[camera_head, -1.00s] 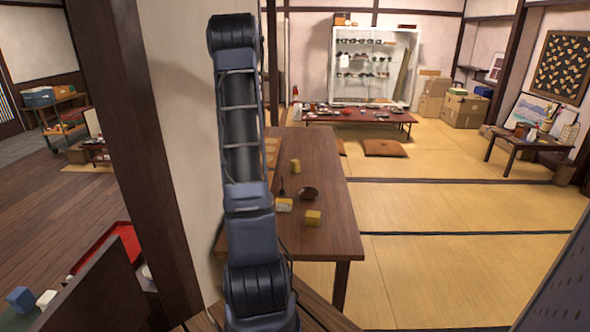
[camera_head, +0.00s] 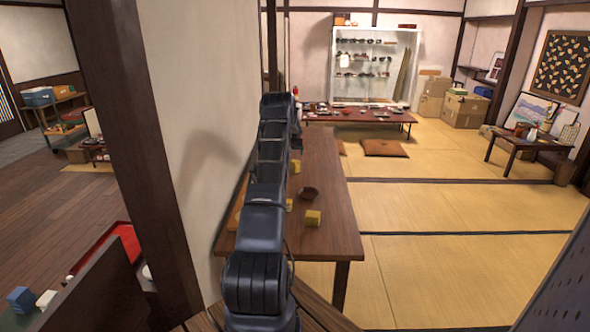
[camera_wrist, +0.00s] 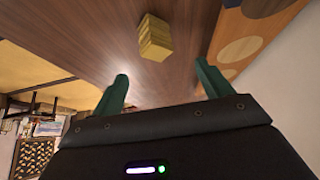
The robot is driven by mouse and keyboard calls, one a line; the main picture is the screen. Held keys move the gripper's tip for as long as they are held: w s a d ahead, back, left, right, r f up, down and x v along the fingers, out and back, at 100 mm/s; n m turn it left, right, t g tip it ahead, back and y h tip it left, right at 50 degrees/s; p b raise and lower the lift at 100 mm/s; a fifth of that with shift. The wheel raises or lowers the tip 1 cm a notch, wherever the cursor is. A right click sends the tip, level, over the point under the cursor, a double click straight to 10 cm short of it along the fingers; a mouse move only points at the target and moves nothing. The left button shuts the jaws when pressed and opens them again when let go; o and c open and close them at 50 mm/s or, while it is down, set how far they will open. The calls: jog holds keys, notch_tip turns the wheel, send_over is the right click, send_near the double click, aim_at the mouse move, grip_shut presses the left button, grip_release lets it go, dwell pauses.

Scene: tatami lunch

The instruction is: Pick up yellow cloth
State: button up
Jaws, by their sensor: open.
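Several small yellow, block-like pieces lie on the brown wooden table; these look like folded cloths. In the head view one is near the far end (camera_head: 296,167), one is partly hidden beside my arm (camera_head: 289,204), and one is at the near right (camera_head: 313,217). In the wrist view a single yellow cloth (camera_wrist: 155,38) lies on the table ahead of my fingers, apart from them. My gripper (camera_wrist: 162,75) has its two green fingers spread wide with nothing between them. In the head view my arm hides the gripper; I cannot tell which cloth the wrist view shows.
A dark bowl (camera_head: 309,194) sits among the cloths on the table (camera_head: 335,233). An orange board with round patches (camera_wrist: 232,42) lies along the table's wall side. A wooden post (camera_head: 140,150) and white wall stand left of my arm.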

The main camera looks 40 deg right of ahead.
aim_at(295, 161)
jog(key=shift+s+d+x, duration=0.1)
jog(key=shift+x, duration=1.05)
jog(key=shift+s+d+x, duration=0.1)
jog(key=shift+s+x, duration=0.05)
jog(key=shift+x, duration=1)
jog(key=shift+s+d+x, duration=0.1)
jog(key=shift+d+x, duration=0.05)
jog(key=shift+x, duration=1.05)
jog(key=shift+w+x, duration=0.1)
jog(key=shift+x, duration=1.2)
jog(key=shift+w+x, duration=0.15)
jog(key=shift+x, duration=1.15)
jog(key=shift+r, duration=0.15)
jog(key=shift+c, duration=0.5)
jog(key=c, duration=1)
jog(key=shift+d, duration=0.1)
jog(key=shift+c, duration=0.2)
notch_tip(295, 161, up, 20)
